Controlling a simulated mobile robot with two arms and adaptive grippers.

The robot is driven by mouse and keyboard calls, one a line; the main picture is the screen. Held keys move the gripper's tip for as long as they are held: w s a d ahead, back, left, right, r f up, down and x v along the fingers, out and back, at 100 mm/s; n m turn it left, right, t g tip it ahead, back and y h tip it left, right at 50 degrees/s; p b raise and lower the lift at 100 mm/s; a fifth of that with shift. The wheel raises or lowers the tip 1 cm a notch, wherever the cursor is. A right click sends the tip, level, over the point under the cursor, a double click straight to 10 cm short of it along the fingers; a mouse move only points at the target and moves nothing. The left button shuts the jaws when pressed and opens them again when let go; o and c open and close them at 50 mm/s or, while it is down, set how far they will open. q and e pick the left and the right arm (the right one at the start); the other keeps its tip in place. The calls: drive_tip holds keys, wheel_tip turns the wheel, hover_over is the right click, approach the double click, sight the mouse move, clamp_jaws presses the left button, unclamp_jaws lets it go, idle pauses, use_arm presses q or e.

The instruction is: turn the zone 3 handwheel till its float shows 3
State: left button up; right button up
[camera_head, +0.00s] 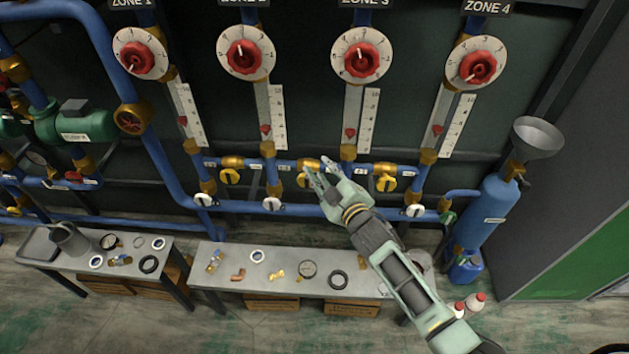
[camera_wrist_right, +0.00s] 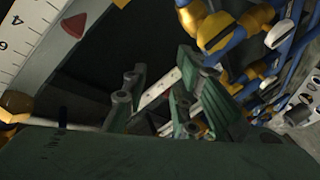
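The zone 3 handwheel (camera_head: 361,57) is a red knob on a round white numbered dial, at the upper middle of the head view. Below it is the zone 3 sight gauge (camera_head: 371,112), a pale upright scale; its small red float (camera_head: 349,132) sits low on it. The exact float reading is too small to tell. My right gripper (camera_head: 319,170) is below the gauge, near the blue pipe, well apart from the handwheel. In the wrist view the right gripper (camera_wrist_right: 156,92) has its fingers spread with nothing between them. My left gripper is not in view.
Similar handwheels for zone 1 (camera_head: 140,53), zone 2 (camera_head: 246,52) and zone 4 (camera_head: 476,62) flank it. Yellow valve handles (camera_head: 386,183) and blue pipes run below. A bench (camera_head: 215,290) with loose fittings stands lower; a blue cylinder (camera_head: 487,212) stands right.

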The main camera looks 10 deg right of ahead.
drive_tip(key=shift+s+a+f+g, duration=0.1)
drive_tip(key=shift+s+f+g, duration=0.1)
drive_tip(key=shift+f, duration=0.65)
drive_tip(key=shift+s+a+f+g, duration=0.1)
drive_tip(key=shift+s+f+g, duration=0.1)
drive_tip(key=shift+f, duration=0.65)
drive_tip(key=s+d+f+m+g+h, duration=0.1)
drive_tip(key=s+d+f+m+g, duration=0.15)
drive_tip(key=s+f, duration=0.6)
drive_tip(key=s+d+f+m+g+h, duration=0.1)
drive_tip(key=s+d+f+g+h, duration=0.15)
drive_tip(key=s+f, duration=0.65)
drive_tip(key=s+d+f+m+g, duration=0.2)
drive_tip(key=s+d+f, duration=0.2)
drive_tip(key=f, duration=0.9)
drive_tip(key=s+d+f+m+g, duration=0.1)
drive_tip(key=s+f, duration=0.3)
drive_tip(key=s, duration=0.7)
drive_tip(key=s+d+f+m+g+h, duration=0.1)
drive_tip(key=s+f, duration=0.4)
drive_tip(key=s, duration=0.7)
drive_tip(key=s+d+f+m+g, duration=0.2)
drive_tip(key=s+d+f+g, duration=0.1)
drive_tip(key=s, duration=0.8)
drive_tip(key=shift+s+f+g+h, duration=0.2)
drive_tip(key=shift+f+g+h, duration=0.15)
drive_tip(key=shift+f+g, duration=0.55)
drive_tip(key=shift+d+r, duration=0.1)
drive_tip(key=shift+r, duration=0.05)
